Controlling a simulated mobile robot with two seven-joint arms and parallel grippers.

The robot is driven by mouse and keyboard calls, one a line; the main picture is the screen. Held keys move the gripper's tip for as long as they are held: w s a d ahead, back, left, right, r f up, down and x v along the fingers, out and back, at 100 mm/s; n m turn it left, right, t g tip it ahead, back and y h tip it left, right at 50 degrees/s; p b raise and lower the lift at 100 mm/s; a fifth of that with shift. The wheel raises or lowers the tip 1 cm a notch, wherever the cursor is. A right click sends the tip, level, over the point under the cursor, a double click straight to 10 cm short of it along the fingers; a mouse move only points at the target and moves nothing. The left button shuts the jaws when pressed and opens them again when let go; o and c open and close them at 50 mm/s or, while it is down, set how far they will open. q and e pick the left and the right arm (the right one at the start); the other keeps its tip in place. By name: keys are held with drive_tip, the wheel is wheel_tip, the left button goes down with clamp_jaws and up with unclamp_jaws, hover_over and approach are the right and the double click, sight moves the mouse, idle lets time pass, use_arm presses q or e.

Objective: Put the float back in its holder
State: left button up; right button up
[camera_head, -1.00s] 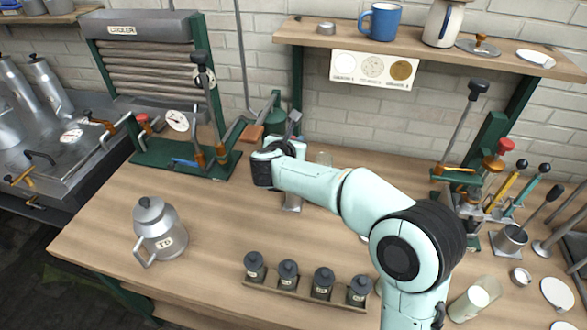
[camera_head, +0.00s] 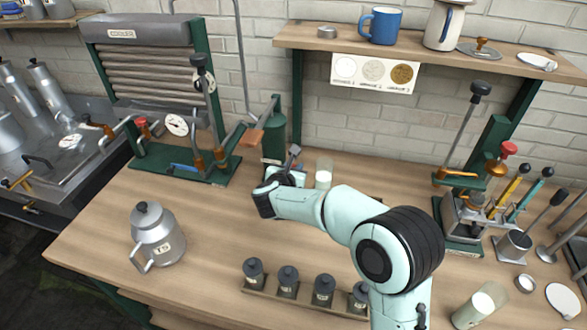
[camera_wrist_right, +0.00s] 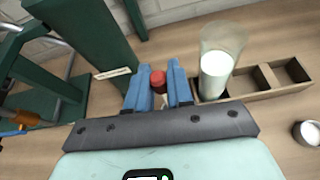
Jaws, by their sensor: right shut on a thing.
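My right gripper (camera_wrist_right: 158,88) is shut on a small red-topped piece (camera_wrist_right: 158,79), which looks like the float; its lower part is mostly hidden between the blue fingers. In the head view my right gripper (camera_head: 286,176) is above the back of the bench, and the float cannot be made out there. A glass cylinder with white liquid (camera_wrist_right: 215,75) stands just right of the fingers; it also shows in the head view (camera_head: 323,174). A wooden rack with open compartments (camera_wrist_right: 246,96) extends right from the cylinder. I cannot tell which piece is the float's holder. My left gripper is not in view.
A dark green post (camera_wrist_right: 85,35) stands close left of the fingers. A small cup (camera_wrist_right: 307,132) lies to the right. A kettle (camera_head: 158,236) and a row of dark canisters (camera_head: 288,280) stand on the front bench. The bench between them is clear.

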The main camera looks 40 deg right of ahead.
drive_tip(key=o, duration=0.8)
drive_tip(key=shift+f, duration=0.1)
drive_tip(key=shift+r, duration=0.2)
drive_tip(key=b+v, duration=0.1)
drive_tip(key=v, duration=1.1)
